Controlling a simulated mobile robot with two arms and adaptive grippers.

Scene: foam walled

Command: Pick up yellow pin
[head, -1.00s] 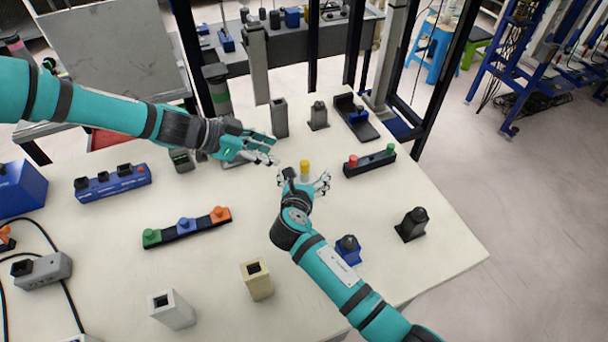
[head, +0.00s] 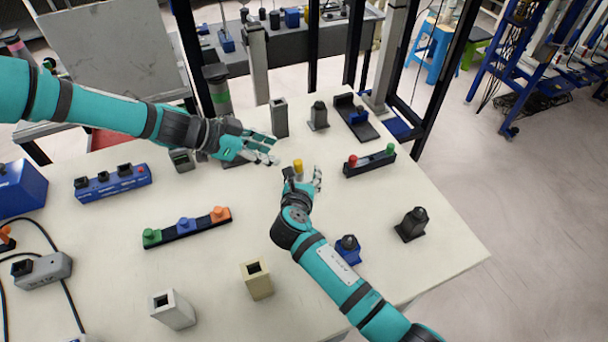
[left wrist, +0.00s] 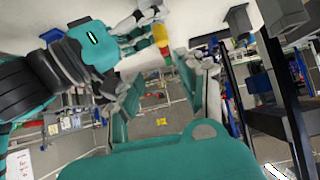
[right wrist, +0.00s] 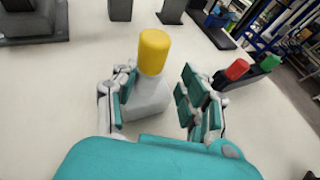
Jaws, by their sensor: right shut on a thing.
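The yellow pin (head: 298,165) has a yellow cylindrical top above a pale grey block-like base, clearest in the right wrist view (right wrist: 153,52). My right gripper (head: 302,176) is around it from the near side; in the right wrist view its fingers (right wrist: 158,88) flank the base, the left finger against it. A gap shows beside the right finger. Whether the base rests on the table is unclear. My left gripper (head: 266,150) is open and empty above the table, left of and beyond the pin. Its spread fingers show in the left wrist view (left wrist: 162,90).
A black bar with red and green knobs (head: 370,161) lies right of the pin. A bar with green, blue and orange knobs (head: 186,228) lies left. Grey sockets (head: 279,118) and a black holder (head: 411,225) stand around.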

